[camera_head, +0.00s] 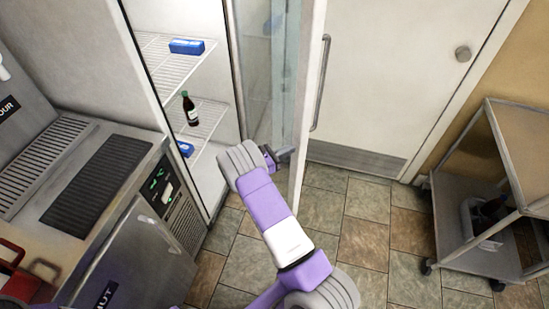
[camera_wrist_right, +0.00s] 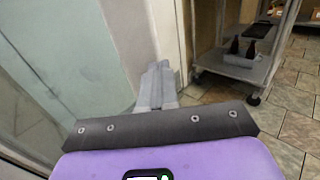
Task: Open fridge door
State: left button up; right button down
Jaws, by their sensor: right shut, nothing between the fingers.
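The fridge (camera_head: 135,25) stands open, with its lit interior and wire shelves (camera_head: 180,62) showing. Its glass door (camera_head: 270,75) is swung outward, and a long vertical handle (camera_head: 322,85) is on the door's outer side. My right gripper (camera_head: 286,154) is on the inner side of the door, close to its free edge. In the right wrist view the right gripper (camera_wrist_right: 157,82) is shut and empty, with the door glass (camera_wrist_right: 70,60) to its left. I cannot tell whether the fingers touch the door. My left gripper is not in view.
A blue box (camera_head: 187,46) and a dark bottle (camera_head: 190,108) are on the fridge shelves. A steel counter (camera_head: 75,215) stands at left. A wheeled cart (camera_head: 480,255) stands at right, also in the wrist view (camera_wrist_right: 225,66). Tiled floor (camera_head: 365,235) between is clear.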

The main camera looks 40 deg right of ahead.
jog(key=shift+s+d, duration=0.25)
jog(key=shift+d, duration=0.85)
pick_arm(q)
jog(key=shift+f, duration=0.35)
